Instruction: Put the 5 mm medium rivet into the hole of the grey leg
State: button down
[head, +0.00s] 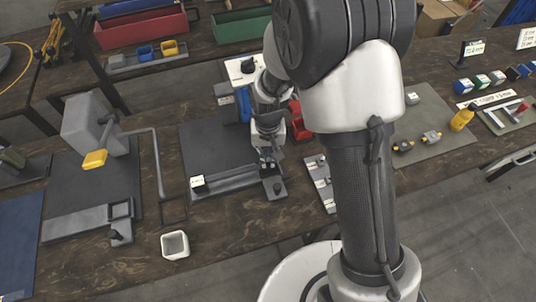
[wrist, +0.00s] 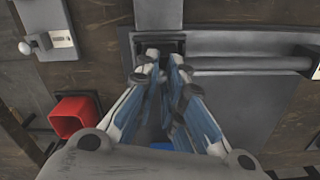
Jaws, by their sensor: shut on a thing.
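My gripper (head: 267,163) points down at the right end of a grey bar-like part (head: 228,182), which I take for the grey leg, on a dark mat. In the wrist view my gripper (wrist: 165,58) has its fingertips close together, over or in a dark square pocket at the end of the grey bar (wrist: 250,63). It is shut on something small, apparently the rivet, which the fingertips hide. I cannot make out the leg's hole or whether the rivet is in it.
A red bin (wrist: 75,115) stands left of the gripper in the wrist view. In the head view, a grey press (head: 92,125) stands at left and a white square cup (head: 175,244) at the front edge. A plate with small parts (head: 318,165) lies just right.

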aim_at(268, 158)
jog(key=shift+f, duration=0.15)
jog(key=c, duration=1.6)
grip_release()
jog(key=shift+c, duration=0.2)
notch_tip(268, 158, up, 12)
